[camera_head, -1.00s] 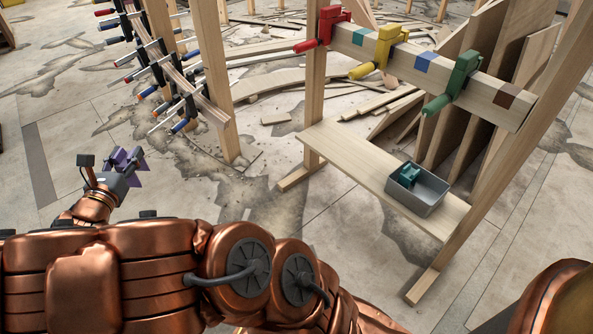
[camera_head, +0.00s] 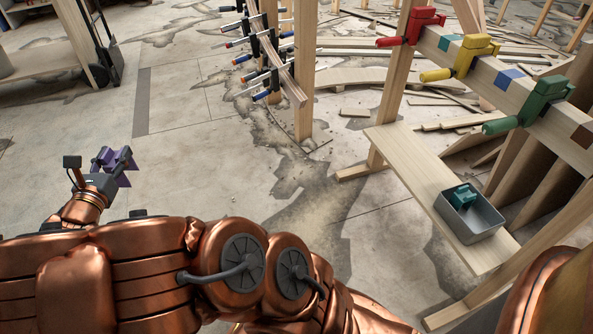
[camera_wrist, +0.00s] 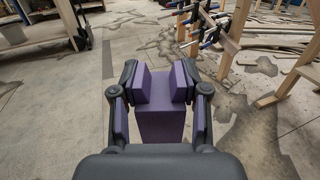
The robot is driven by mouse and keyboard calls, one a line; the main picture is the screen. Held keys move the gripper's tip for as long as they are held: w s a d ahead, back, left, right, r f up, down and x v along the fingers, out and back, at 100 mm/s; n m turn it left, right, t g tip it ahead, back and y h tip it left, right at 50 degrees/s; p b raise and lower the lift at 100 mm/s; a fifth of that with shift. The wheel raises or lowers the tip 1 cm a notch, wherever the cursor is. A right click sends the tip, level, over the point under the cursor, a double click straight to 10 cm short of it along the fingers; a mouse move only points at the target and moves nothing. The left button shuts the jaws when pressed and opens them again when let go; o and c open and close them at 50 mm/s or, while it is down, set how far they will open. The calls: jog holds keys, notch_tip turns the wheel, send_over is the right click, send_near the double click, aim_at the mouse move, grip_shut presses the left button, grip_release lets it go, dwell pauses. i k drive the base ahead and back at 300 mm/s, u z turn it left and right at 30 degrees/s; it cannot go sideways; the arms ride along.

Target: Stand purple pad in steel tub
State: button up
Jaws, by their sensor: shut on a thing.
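The purple pad (camera_wrist: 162,123) is a block-like purple piece in my gripper (camera_wrist: 165,85). In the wrist view both fingers are shut on it, with purple faces showing on the inner and outer sides of the fingers. In the head view my gripper (camera_head: 118,160) is at the left, and the purple of the pad and fingers cannot be told apart there. The steel tub (camera_head: 483,234) is a grey open box on a low wooden shelf at the right, far from my gripper. A small teal piece (camera_head: 462,196) is inside it, and part of the tub floor is bare.
The low shelf (camera_head: 405,165) sits between wooden posts. Above it a beam carries red (camera_head: 412,28), yellow (camera_head: 462,58) and green (camera_head: 530,103) clamps. A clamped curved strip (camera_head: 285,70) stands at back centre. Open concrete floor lies between my gripper and the shelf.

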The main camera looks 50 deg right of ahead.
aim_at(472, 228)
jog(key=u, duration=0.05)
jog(key=k, duration=1.25)
jog(key=z, duration=0.1)
